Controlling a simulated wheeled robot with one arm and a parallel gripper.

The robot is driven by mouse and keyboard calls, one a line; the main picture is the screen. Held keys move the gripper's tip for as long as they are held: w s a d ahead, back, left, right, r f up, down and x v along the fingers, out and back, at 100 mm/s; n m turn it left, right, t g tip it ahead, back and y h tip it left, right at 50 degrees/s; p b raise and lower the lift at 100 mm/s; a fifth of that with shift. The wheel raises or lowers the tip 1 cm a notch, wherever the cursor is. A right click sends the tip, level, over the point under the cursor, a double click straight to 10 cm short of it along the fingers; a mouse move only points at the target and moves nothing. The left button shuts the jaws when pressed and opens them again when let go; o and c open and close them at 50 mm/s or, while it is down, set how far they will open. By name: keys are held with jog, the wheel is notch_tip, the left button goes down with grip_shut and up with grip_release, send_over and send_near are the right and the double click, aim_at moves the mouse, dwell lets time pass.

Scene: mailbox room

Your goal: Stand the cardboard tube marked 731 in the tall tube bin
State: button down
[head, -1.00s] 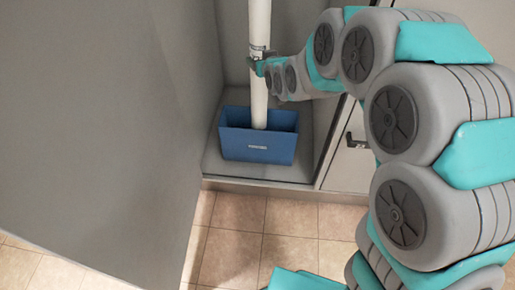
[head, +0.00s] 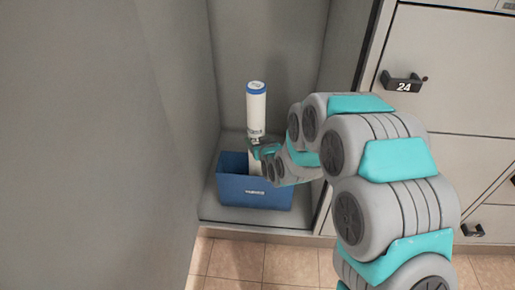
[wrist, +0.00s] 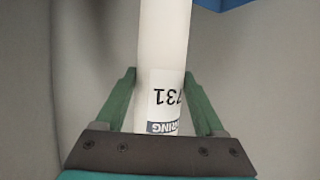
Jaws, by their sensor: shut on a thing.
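The white cardboard tube (head: 256,108) with a blue end cap stands upright, its lower end inside the blue bin (head: 255,192). Its label reading 731 shows upside down in the wrist view (wrist: 167,95). My gripper (head: 257,148) is shut on the tube, just above the bin's rim; in the wrist view its green fingers (wrist: 162,105) lie on both sides of the tube. The bin hides the tube's bottom, so I cannot tell whether it touches the bin floor. A corner of blue, likely the bin, shows at the wrist view's top right (wrist: 225,4).
The bin stands on the floor of a grey compartment with a wall (head: 170,120) close on the left. Grey locker doors (head: 450,80), one with a handle marked 24 (head: 402,83), are on the right. Tiled floor (head: 235,262) lies in front.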

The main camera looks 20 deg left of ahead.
jog(key=shift+f, duration=1.75)
jog(key=shift+f, duration=0.15)
grip_release()
